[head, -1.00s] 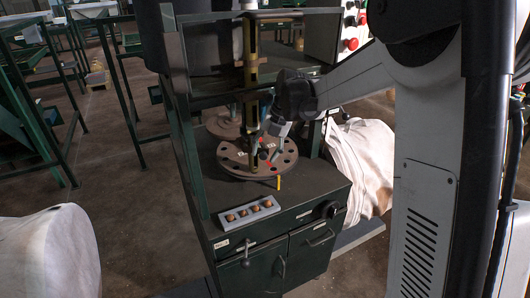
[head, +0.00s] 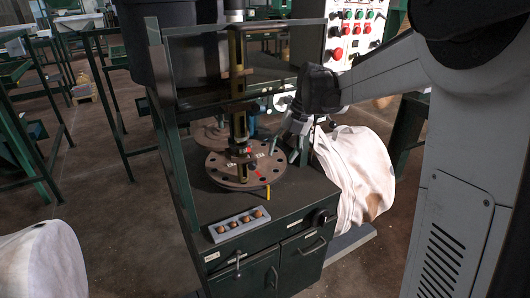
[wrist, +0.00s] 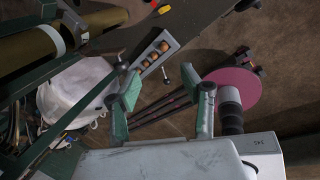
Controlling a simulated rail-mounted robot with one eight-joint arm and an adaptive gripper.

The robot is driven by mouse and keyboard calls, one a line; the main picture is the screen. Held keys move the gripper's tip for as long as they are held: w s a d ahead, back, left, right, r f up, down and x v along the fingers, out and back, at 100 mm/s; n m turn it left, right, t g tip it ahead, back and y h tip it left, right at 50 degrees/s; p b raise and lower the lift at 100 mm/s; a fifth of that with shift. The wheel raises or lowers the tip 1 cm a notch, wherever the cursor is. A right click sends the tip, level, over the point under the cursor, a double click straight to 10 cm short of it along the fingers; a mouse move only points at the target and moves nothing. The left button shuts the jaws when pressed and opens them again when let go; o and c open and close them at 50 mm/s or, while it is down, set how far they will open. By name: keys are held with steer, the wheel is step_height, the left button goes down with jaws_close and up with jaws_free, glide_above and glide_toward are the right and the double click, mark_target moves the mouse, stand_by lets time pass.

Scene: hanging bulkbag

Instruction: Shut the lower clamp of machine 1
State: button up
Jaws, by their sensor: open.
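A green machine (head: 190,150) carries a brass column (head: 236,90) above a round brown plate with holes (head: 225,170). A small dark clamp-like part with some red (head: 240,151) sits low on the column, just above the plate. I cannot tell whether it is shut, nor read a machine number. My gripper (head: 286,152) is open and empty at the right edge of the plate, apart from the column. The wrist view shows my gripper's two green-padded fingers (wrist: 166,100) spread with nothing between them.
A grey tray with several brown round pieces (head: 239,223) lies on the machine's front ledge; it shows in the wrist view (wrist: 173,44). A white bulk bag (head: 352,175) hangs close on the right. A control panel (head: 353,35) stands behind.

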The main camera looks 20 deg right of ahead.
steer(key=shift+s+d, duration=0.3)
steer(key=shift+d, duration=0.4)
steer(key=shift+s+d, duration=0.35)
steer(key=shift+d, duration=0.35)
steer(key=shift+s+d, duration=0.3)
steer(key=shift+d, duration=0.4)
